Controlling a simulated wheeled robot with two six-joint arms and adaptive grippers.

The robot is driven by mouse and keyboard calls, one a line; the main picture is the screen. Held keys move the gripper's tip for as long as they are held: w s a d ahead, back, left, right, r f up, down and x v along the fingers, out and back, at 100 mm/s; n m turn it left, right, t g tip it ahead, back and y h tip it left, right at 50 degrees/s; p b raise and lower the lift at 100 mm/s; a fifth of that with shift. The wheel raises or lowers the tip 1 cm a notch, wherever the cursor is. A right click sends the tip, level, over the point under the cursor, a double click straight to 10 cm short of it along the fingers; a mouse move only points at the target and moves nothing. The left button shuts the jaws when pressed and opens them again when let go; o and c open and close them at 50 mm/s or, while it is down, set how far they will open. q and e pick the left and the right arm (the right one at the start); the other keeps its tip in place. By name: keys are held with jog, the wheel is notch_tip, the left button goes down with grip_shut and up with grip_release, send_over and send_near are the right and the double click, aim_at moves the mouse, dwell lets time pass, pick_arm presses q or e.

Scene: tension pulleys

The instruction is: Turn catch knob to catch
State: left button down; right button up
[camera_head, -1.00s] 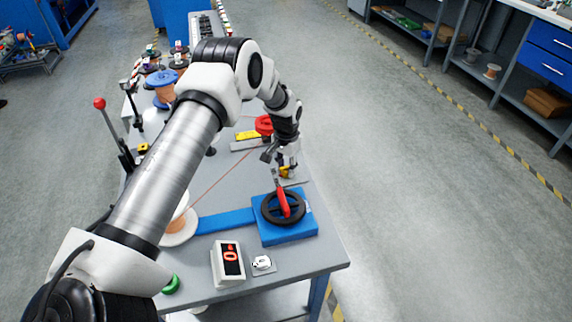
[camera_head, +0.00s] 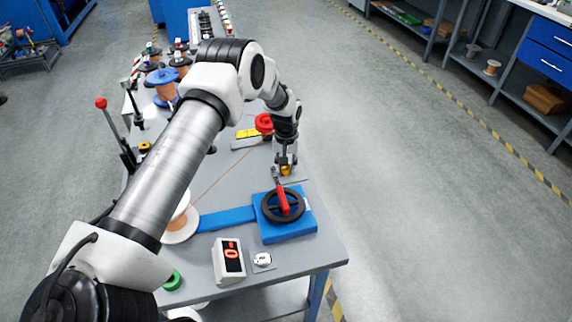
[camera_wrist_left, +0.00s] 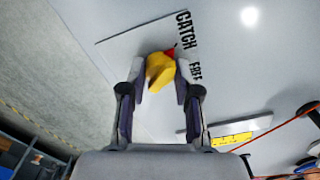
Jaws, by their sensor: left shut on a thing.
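The catch knob is yellow with a red pointer. In the left wrist view the knob (camera_wrist_left: 158,74) sits between the two fingers of my left gripper (camera_wrist_left: 160,88), which is shut on it. The red pointer is partly seen at the knob's upper right, on the side of the printed words CATCH (camera_wrist_left: 183,29) and FREE (camera_wrist_left: 196,71). In the head view my left gripper (camera_head: 285,164) points down at the yellow knob (camera_head: 286,171), which is partly hidden by the fingers. My right gripper is not in view.
A black handwheel (camera_head: 283,207) with a red handle stands on a blue base (camera_head: 290,233) just in front of the knob. A red knob (camera_head: 264,122) stands behind. A display box (camera_head: 228,261) and wire spool (camera_head: 181,226) are nearer. A thin red wire crosses the table.

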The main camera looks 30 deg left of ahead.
pick_arm(q)
jog(key=shift+s+f, duration=0.15)
jog(key=shift+f, duration=0.05)
jog(key=c, duration=1.1)
grip_release()
jog(key=shift+o, duration=1.4)
jog(key=shift+w, duration=0.2)
notch_tip(320, 180, up, 12)
